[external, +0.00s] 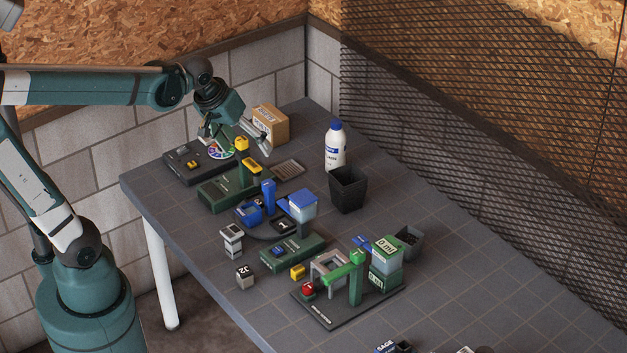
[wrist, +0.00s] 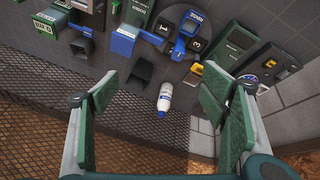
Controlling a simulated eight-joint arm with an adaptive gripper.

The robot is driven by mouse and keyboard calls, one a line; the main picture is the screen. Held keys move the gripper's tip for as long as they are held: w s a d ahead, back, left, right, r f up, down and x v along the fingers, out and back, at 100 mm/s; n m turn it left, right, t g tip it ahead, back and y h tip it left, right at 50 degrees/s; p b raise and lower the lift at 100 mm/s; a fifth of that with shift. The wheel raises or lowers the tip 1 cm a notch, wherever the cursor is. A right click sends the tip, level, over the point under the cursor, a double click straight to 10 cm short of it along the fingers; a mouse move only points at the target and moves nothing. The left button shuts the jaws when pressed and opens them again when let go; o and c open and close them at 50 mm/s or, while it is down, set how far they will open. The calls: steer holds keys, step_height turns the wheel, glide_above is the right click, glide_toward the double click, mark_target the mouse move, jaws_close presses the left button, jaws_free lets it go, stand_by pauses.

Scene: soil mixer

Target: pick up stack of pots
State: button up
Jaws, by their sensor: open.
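The stack of pots (external: 348,189) is a black, square, tapered pot shape standing upright on the table beside the white bottle. I cannot count the pots in it. In the wrist view the black pots (wrist: 136,72) lie left of the bottle, near my left finger. My gripper (external: 236,140) is open and empty, in the air over the far left part of the table, to the left of and above the pots. In the wrist view its two green-padded fingers (wrist: 160,88) are wide apart, with the bottle seen between them.
A white bottle (external: 335,147) with a blue cap stands right behind the pots. A mesh wall (external: 480,150) runs along the right. Green and blue machines (external: 290,205) crowd the left and front. A grey pot (external: 410,243) and a cardboard box (external: 270,123) also stand there.

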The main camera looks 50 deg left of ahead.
steer(key=w+n+g+p, duration=0.1)
steer(key=w+n+p, duration=0.15)
steer(key=w, duration=0.65)
steer(key=n+g+p, duration=0.4)
steer(key=n, duration=0.6)
glide_above(349, 174)
steer(key=shift+m, duration=0.25)
step_height(349, 174, down, 19)
steer(key=shift+s+a+r, duration=0.1)
steer(key=shift+r, duration=0.1)
steer(key=shift+f, duration=0.3)
steer(key=shift+f, duration=1.3)
